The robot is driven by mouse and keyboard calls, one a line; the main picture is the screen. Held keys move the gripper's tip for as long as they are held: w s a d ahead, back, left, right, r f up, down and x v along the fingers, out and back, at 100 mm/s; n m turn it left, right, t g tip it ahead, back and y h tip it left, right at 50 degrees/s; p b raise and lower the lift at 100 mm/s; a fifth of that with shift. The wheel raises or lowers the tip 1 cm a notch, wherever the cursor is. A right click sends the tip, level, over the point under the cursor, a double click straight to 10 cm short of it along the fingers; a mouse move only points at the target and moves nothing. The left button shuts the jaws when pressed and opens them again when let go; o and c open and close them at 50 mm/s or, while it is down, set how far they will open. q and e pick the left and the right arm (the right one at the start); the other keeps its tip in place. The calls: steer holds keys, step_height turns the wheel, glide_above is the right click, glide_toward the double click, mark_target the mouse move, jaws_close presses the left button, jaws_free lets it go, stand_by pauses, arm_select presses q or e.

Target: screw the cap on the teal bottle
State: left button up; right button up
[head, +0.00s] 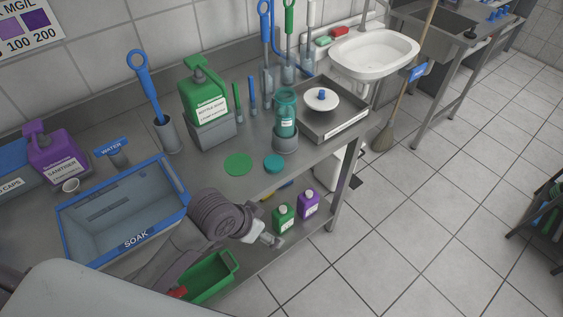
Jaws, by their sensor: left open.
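The teal bottle (287,112) stands upright in a grey round holder (286,138) on the steel counter, left of the shallow steel tray. A teal cap (274,162) lies on the counter in front of the holder, close to the front edge and apart from the bottle. My left gripper (272,241) is open, with nothing seen between its fingers. It is in front of the counter edge, below and nearer than the cap. My right gripper is not in view.
A flat green disc (238,164) lies left of the cap. The blue-rimmed SOAK basin (180,208) is at left, and a green soap bottle (205,95) stands behind. The steel tray (343,128) holds a white round item. Small green (283,218) and purple (308,204) bottles stand lower down.

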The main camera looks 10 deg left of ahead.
arm_select(q)
steer(key=w+a+r+m, duration=0.1)
steer(key=w+a+r, duration=0.2)
steer(key=w+r, duration=0.4)
steer(key=w+a+r+m+g, duration=0.1)
steer(key=w+a+r, duration=0.3)
steer(key=w+r, duration=0.3)
steer(key=shift+w, duration=0.45)
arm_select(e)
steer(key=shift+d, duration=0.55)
arm_select(q)
steer(key=p, duration=0.1)
glide_above(274, 163)
steer(key=s+a, duration=0.2)
steer(key=f, duration=0.7)
steer(key=shift+s+a+f, duration=0.2)
steer(key=shift+f, duration=0.2)
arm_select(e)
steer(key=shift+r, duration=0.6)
